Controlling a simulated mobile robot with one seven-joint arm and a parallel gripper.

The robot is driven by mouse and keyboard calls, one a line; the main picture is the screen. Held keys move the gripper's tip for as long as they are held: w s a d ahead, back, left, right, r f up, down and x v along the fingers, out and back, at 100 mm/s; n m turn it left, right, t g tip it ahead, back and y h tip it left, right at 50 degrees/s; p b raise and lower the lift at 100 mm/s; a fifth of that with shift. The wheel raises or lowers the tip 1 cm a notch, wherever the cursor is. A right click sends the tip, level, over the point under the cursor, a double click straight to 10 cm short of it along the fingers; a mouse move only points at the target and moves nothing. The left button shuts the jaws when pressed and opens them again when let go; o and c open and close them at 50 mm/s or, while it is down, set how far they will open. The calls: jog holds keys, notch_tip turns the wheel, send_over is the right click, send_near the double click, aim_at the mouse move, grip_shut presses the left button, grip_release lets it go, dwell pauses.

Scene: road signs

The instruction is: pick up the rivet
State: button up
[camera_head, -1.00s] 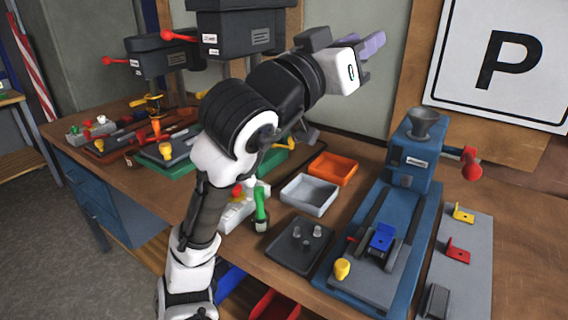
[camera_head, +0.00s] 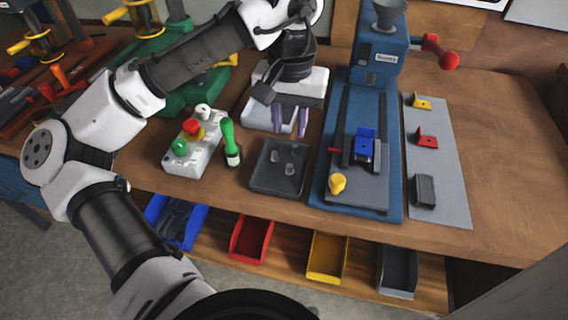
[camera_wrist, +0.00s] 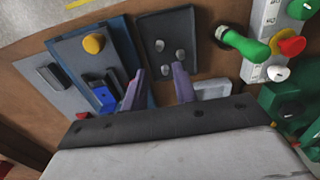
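Small grey rivets stand on a dark square tray (camera_head: 262,181). Two show in the head view, a left rivet (camera_head: 275,157) and a front rivet (camera_head: 289,169). Three show in the wrist view, one of them the rivet nearest my fingers (camera_wrist: 165,69); the tray (camera_wrist: 174,22) is there too. My gripper (camera_head: 290,132) has two purple fingers, apart with nothing between them. It is at the tray's back edge in the head view, seemingly above it. In the wrist view my gripper (camera_wrist: 158,70) points toward the rivets. I cannot tell the exact height.
A blue press (camera_head: 376,70) with a blue bracket (camera_head: 364,146) and yellow knob (camera_head: 337,184) stands right of the tray. A grey plate (camera_head: 440,190) holds brackets beyond it. A green-handled tool (camera_head: 230,142) and a button box (camera_head: 192,147) stand left. Bins sit below the bench front.

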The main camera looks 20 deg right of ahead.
aim_at(290, 172)
jog(key=f+p, duration=0.1)
jog(key=f, duration=0.4)
jog(key=f+p, duration=0.1)
jog(key=f, duration=0.5)
jog(key=shift+w+d+f, duration=0.15)
jog(key=shift+d+f, duration=0.05)
jog(key=shift+f, duration=0.05)
grip_shut()
